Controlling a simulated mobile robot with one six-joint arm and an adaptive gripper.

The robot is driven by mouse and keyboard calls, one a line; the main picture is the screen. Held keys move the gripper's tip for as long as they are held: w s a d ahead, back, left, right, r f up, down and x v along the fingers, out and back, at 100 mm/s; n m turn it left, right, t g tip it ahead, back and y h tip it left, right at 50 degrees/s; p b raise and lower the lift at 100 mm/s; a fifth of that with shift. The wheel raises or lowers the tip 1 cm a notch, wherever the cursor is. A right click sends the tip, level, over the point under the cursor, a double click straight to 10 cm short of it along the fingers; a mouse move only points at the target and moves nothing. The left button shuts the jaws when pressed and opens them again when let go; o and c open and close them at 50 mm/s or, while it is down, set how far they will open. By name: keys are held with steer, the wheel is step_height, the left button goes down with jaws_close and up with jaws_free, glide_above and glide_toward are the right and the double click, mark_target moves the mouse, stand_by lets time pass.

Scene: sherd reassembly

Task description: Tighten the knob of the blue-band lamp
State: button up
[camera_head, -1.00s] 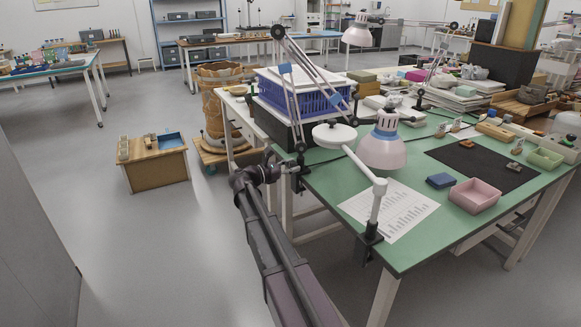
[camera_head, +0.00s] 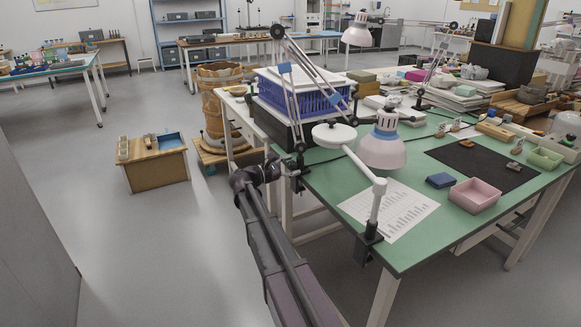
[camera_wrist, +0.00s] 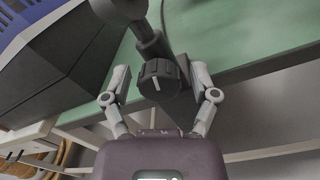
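The blue-band lamp has a pale pinkish shade (camera_head: 383,152) with a blue ring near its top. Its jointed grey arm (camera_head: 305,60) carries blue bands and comes down to a dark clamp (camera_head: 296,180) on the green table's left edge. The clamp's dark ribbed knob (camera_wrist: 160,82), with a white mark on its face, is in the middle of the wrist view. My gripper (camera_wrist: 161,78) is open, one finger on each side of the knob, with a visible gap on both sides. In the head view my gripper (camera_head: 272,165) is at the clamp, its fingers hard to make out.
A dark box under a blue crate (camera_head: 300,97) stands close to the clamp; the box (camera_wrist: 65,65) fills the wrist view's upper left. A white swing-arm magnifier (camera_head: 335,133) is clamped at the front corner. The green tabletop (camera_head: 320,180) lies right of the clamp.

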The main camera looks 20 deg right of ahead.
steer(key=shift+a, duration=0.1)
stand_by(0.3)
steer(key=a, duration=1.1)
steer(key=shift+s+a, duration=0.4)
steer(key=n, duration=0.2)
steer(key=a+n, duration=0.1)
steer(key=n, duration=0.1)
steer(key=a+n, duration=0.1)
steer(key=n, duration=0.2)
steer(key=shift+d, duration=0.15)
stand_by(0.5)
steer(key=d, duration=1.3)
steer(key=shift+w+d, duration=0.25)
steer(key=shift+w, duration=0.15)
